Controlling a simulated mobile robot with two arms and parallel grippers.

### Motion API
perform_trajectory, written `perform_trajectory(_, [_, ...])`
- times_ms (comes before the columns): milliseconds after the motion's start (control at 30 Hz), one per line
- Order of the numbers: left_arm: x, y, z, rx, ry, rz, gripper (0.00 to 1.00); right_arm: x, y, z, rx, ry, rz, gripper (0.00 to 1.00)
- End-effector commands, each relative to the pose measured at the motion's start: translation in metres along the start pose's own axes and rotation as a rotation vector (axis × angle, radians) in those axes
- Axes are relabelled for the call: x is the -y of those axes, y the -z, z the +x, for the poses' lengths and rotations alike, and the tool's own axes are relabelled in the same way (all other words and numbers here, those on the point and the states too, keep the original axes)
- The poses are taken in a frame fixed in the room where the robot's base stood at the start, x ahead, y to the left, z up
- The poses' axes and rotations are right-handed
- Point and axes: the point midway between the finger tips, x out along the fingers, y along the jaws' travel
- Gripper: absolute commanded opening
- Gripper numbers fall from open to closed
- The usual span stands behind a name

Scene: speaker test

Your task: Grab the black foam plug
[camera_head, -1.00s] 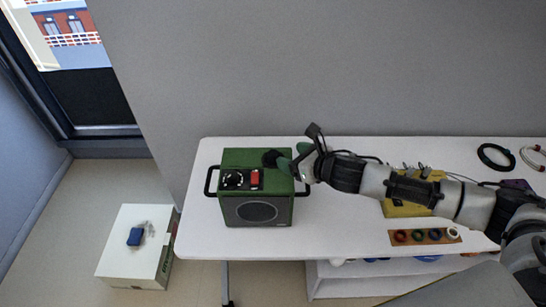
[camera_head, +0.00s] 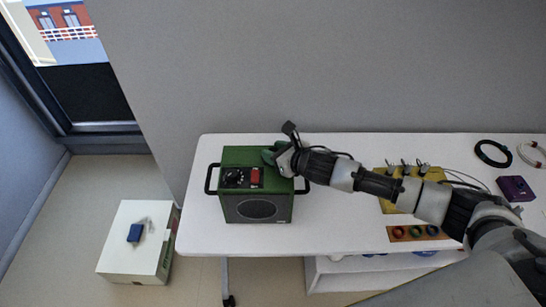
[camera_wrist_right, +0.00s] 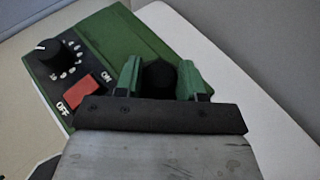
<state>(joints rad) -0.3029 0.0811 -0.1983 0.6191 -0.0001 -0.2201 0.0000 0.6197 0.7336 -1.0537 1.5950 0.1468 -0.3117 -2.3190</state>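The black foam plug (camera_wrist_right: 159,78) shows in the right wrist view, between the two green fingers of my right gripper (camera_wrist_right: 160,82). It fills the gap between them, but I cannot tell whether they press on it. In the head view my right gripper (camera_head: 270,154) is at the top right of the green speaker box (camera_head: 231,157), and the plug is hidden behind the gripper. My left gripper is not in view.
The box has a red switch (camera_wrist_right: 84,93) and a black dial (camera_wrist_right: 46,50). A yellow block with cables (camera_head: 388,206), a coloured-ring strip (camera_head: 418,233) and a purple box (camera_head: 515,188) are on the white table (camera_head: 330,236). A white carton (camera_head: 125,255) stands on the floor.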

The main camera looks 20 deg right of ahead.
Motion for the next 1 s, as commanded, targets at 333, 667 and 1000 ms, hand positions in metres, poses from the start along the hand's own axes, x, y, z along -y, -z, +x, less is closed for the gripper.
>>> perform_trajectory(333, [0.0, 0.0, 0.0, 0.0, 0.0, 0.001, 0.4, 0.0, 0.0, 0.0, 0.0, 0.0, 0.0, 0.14])
perform_trajectory(667, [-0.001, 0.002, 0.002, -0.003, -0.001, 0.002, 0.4, 0.001, -0.011, -0.004, 0.003, 0.001, -0.004, 0.14])
perform_trajectory(1000, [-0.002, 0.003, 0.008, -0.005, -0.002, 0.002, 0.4, 0.004, -0.04, -0.048, -0.001, 0.003, -0.004, 0.14])
